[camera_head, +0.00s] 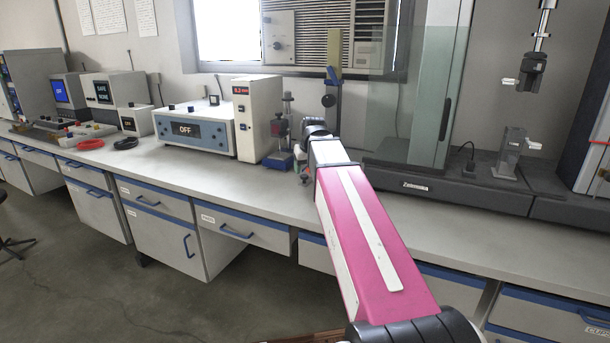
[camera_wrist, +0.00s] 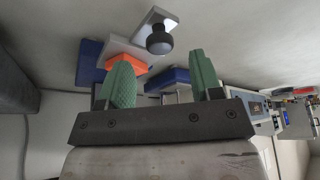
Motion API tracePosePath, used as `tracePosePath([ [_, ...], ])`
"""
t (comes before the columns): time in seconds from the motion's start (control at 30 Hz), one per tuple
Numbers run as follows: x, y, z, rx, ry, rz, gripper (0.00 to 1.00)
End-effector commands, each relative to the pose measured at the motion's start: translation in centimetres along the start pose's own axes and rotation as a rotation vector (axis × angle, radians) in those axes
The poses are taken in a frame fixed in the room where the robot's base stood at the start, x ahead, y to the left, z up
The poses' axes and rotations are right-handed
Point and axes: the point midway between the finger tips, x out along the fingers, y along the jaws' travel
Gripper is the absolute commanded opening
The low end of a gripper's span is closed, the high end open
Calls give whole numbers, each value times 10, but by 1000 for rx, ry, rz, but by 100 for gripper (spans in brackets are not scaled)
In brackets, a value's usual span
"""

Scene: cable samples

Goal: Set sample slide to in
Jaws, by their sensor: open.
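What looks like the sample slide shows in the wrist view: a light grey plate (camera_wrist: 146,22) with a round black knob (camera_wrist: 159,42), beside an orange block (camera_wrist: 126,63) and a blue base (camera_wrist: 89,62). My gripper (camera_wrist: 161,75) has two green ribbed fingers, spread apart with nothing between them. The knob is beyond the fingertips, roughly in line with the gap, and appears apart from them. In the head view my pink arm reaches over the bench; its end hides most of the slide area and the gripper.
A blue-based stand (camera_head: 279,160) is left of my arm's end. A white box (camera_head: 258,118) and a blue-fronted unit reading OFF (camera_head: 195,130) are further left. A glass-screened test machine (camera_head: 412,110) stands right. The bench front (camera_head: 230,195) is clear.

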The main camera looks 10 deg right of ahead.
Motion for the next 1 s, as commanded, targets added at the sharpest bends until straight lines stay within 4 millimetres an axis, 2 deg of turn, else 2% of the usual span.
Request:
tracePosePath([
  [0.1, 16, 0, 0, 0, -2, 0, 59],
  [0.3, 32, 0, 0, 0, -1, 0, 59],
  [0.7, 36, 0, 0, 0, 0, 0, 59],
  [0.77, 36, 0, 0, 0, 0, 0, 40],
  [0.8, 36, 0, 0, 0, 0, 0, 26],
  [0.9, 36, 0, 0, 0, 0, 0, 0],
  [1.0, 36, 0, 0, 0, 0, 0, 0],
])
